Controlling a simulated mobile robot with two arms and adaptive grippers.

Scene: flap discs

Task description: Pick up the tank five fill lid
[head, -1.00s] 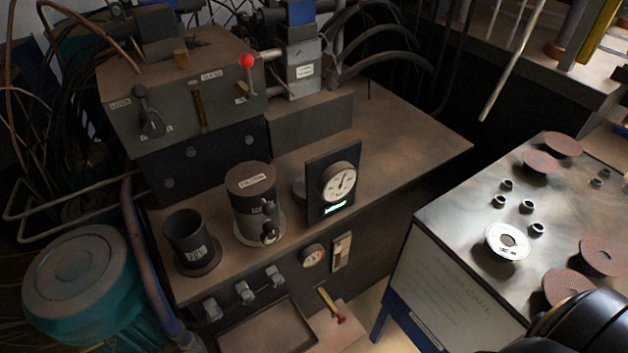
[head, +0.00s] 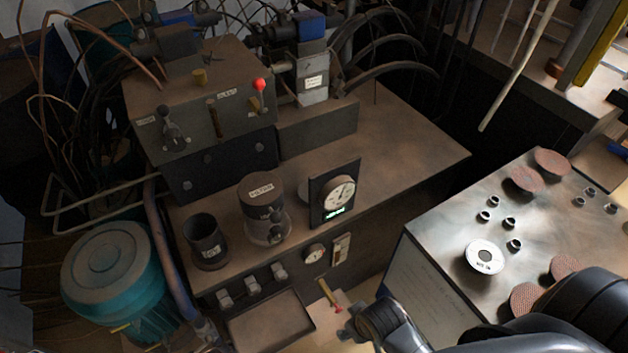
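No label that I can surely read as tank five marks the fill lid. A dark round lid (head: 262,188) with a small blurred label caps a cylinder on the brown bench, in the middle of the head view. An open black cup (head: 206,240) with a pale label stands left of it. My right arm comes in from the lower right, with a dark joint near the bench's front edge. No fingers of my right gripper show. My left gripper is not in view.
A dial gauge (head: 341,190) stands right of the capped cylinder. A metal cart (head: 440,235) at right holds brown flap discs (head: 552,162), a white-labelled disc (head: 484,257) and small dark rings. A teal motor (head: 118,268) is at lower left. The bench's right part is clear.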

